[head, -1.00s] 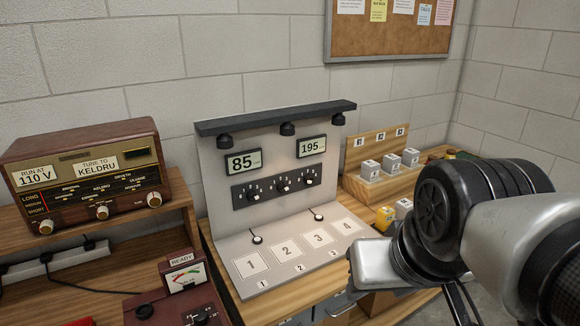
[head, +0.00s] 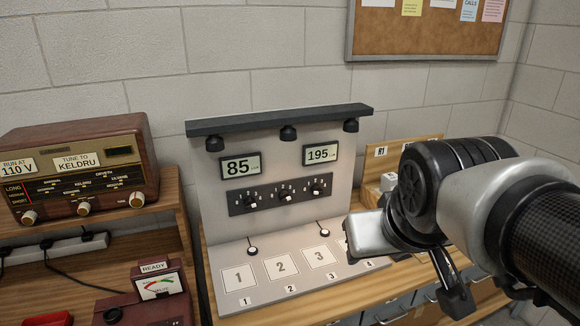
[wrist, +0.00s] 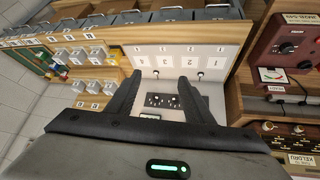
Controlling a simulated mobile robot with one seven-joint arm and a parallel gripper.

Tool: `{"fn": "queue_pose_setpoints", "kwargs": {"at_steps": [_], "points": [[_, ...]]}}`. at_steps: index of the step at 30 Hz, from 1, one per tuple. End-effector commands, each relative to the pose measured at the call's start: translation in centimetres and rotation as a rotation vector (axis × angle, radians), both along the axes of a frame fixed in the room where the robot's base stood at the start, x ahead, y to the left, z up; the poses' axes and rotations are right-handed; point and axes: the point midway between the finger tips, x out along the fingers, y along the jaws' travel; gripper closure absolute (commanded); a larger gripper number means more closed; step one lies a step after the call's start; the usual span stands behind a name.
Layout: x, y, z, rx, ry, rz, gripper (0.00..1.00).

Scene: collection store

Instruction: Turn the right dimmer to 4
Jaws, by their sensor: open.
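The dimmer strip (head: 240,203) is a dark plate with three knobs on the upright grey panel. The right dimmer (head: 316,190) is the knob under the 195 readout; its pointer is too small to read. The strip also shows in the wrist view (wrist: 160,106), where the scene is upside down, with its knobs partly seen between my fingers. My gripper (wrist: 162,80) is open and empty, its two dark fingers spread wide. It appears apart from the panel, and nothing touches the right dimmer.
Readouts of 85 (head: 240,166) and 195 (head: 320,153) sit above the knobs. A black lamp hood (head: 280,119) overhangs the panel. Numbered pads (head: 281,267) lie in front. A radio (head: 78,170) stands left, and a meter box (head: 155,285) front left.

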Motion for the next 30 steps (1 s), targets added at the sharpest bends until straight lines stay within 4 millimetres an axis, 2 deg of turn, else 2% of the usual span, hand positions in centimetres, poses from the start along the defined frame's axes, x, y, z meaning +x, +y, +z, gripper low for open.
{"fn": "queue_pose_setpoints", "kwargs": {"at_steps": [1,5,8,11,12,16,18,21,25,30], "points": [[2.3,-0.3,-1.8,-0.037,-0.040,0.022,0.53],[8.8,-0.6,-2.6,-0.139,-0.182,0.100,0.53],[14.3,-0.5,-4.1,-0.223,-0.297,0.181,0.53],[20.1,-0.4,-7.3,-0.312,-0.418,0.284,0.53],[22.5,-0.5,-9.0,-0.347,-0.470,0.329,0.53],[28.7,-1.1,-15.3,-0.441,-0.641,0.463,0.53],[30.9,-1.5,-18.2,-0.473,-0.732,0.512,0.53],[32.7,-2.0,-20.9,-0.503,-0.845,0.554,0.53],[33.7,-2.5,-22.5,-0.524,-0.940,0.571,0.53],[34.5,-2.5,-22.4,-0.532,-0.978,0.576,0.53]]}}
